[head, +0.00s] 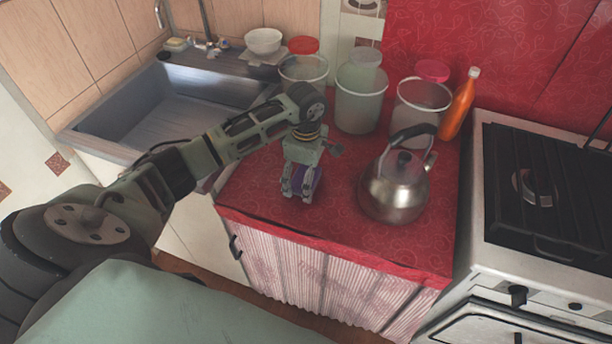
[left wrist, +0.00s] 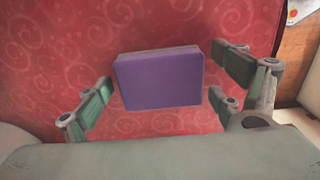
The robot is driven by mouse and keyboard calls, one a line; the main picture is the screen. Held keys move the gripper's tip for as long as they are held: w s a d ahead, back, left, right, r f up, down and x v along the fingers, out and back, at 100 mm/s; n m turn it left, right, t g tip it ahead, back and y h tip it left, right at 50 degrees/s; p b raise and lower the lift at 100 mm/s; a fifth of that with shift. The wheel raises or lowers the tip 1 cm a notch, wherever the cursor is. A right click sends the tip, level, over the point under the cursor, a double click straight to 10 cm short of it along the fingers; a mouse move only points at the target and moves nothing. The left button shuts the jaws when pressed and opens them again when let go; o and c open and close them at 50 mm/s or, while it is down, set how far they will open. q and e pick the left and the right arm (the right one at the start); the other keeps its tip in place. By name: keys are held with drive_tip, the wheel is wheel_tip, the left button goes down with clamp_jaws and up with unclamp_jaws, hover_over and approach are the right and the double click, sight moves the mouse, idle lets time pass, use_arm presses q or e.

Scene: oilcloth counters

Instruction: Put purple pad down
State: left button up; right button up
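The purple pad (left wrist: 160,82) is a small flat-faced block against the red oilcloth in the left wrist view. In the head view a bit of the pad (head: 317,183) shows beside the fingers, low over the red counter (head: 266,205). My left gripper (head: 298,190) points down at the counter, its fingers on either side of the pad. The wrist view shows the fingers open, with narrow gaps between them and the pad's sides. The pad's underside is hidden, but it appears to rest on the cloth. My right gripper is not in view.
A steel kettle (head: 393,189) stands just right of the gripper. Several clear canisters (head: 360,105) and an orange bottle (head: 460,104) stand behind. A sink (head: 175,115) lies left and a stove (head: 540,200) right. The counter's front strip is clear.

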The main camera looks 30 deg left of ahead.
use_arm(q)
drive_tip(key=shift+r, duration=0.1)
drive_tip(key=shift+r+p, duration=0.2)
drive_tip(key=shift+p, duration=0.1)
drive_tip(key=shift+w+r, duration=0.1)
drive_tip(key=shift+r, duration=0.25)
wheel_tip(320, 180, up, 11)
drive_tip(key=b, duration=0.2)
idle(0.3)
